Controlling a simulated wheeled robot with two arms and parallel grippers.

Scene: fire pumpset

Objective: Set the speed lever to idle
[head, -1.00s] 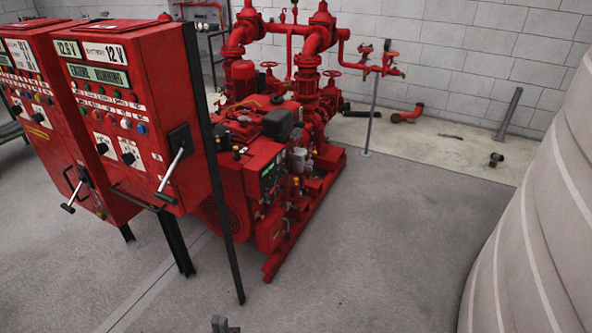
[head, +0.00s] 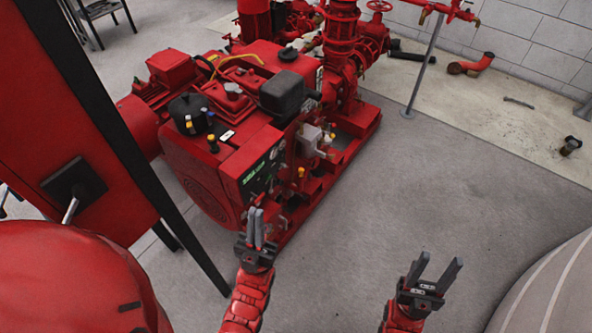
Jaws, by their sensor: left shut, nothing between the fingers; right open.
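The red engine pumpset (head: 225,110) stands ahead of me, with a dark control panel (head: 262,176) on its near side. Several small yellow- and orange-topped parts stick out on and beside the engine. I cannot make out for sure which small part is the speed lever; my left gripper hides some of the area below the panel. My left gripper (head: 256,214) is shut and empty, pointing up in front of the panel's lower edge; whether it touches anything is unclear. My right gripper (head: 441,261) is open and empty over bare floor, right of the engine.
A red control cabinet (head: 80,110) with a dark post (head: 160,195) stands close on the left. A pale ribbed tank (head: 560,285) is at the lower right. A thin grey post (head: 424,70) and pipes stand behind. Floor between engine and tank is clear.

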